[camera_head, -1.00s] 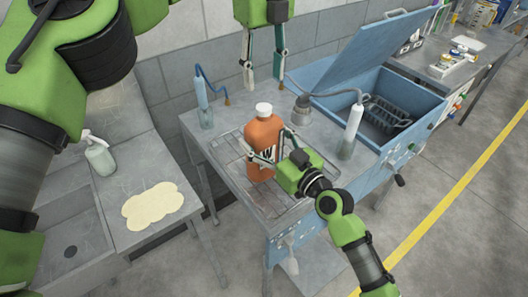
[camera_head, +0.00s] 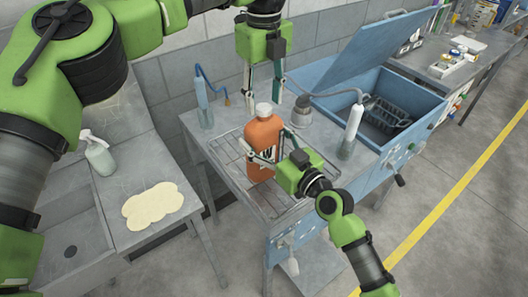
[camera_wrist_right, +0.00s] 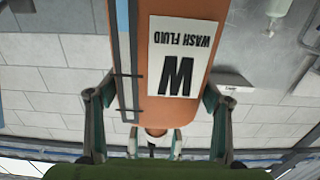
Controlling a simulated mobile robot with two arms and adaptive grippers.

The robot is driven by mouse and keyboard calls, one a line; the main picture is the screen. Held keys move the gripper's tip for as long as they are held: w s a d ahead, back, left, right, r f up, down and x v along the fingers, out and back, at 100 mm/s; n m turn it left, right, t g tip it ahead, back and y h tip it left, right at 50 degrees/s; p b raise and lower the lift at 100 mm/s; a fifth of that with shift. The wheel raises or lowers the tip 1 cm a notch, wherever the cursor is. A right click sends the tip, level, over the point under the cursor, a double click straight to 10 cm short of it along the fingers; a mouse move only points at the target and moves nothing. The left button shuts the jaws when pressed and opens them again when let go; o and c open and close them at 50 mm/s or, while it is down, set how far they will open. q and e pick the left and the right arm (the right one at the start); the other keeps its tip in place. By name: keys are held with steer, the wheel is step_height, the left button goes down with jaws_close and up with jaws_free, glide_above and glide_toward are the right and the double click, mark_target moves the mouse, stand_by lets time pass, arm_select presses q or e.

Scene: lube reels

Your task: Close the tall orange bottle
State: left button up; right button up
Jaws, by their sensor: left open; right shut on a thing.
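The tall orange bottle (camera_head: 262,135) stands upright on the wire grate of the blue-grey bench. A white cap (camera_head: 263,109) sits on its top; how tight it is cannot be told. My right gripper (camera_head: 268,147) is shut around the bottle's body. In the right wrist view, upside down, its fingers flank the bottle (camera_wrist_right: 165,100) with its "WASH FLUID" label. My left gripper (camera_head: 263,91) is open and points down just above the cap, one finger to each side. In the right wrist view, its fingers show beyond the cap (camera_wrist_right: 156,132).
A blue bin (camera_head: 345,88) with a raised lid stands behind right. A grey round fitting (camera_head: 302,110) and a clear nozzle bottle (camera_head: 350,132) are right of the bottle. A hose bottle (camera_head: 203,103) stands left. A spray bottle (camera_head: 99,155) is on the sink counter.

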arm_select(q)
steer(key=shift+f, duration=0.65)
steer(key=c, duration=1.2)
steer(key=m, duration=2.2)
steer(key=o, duration=1.2)
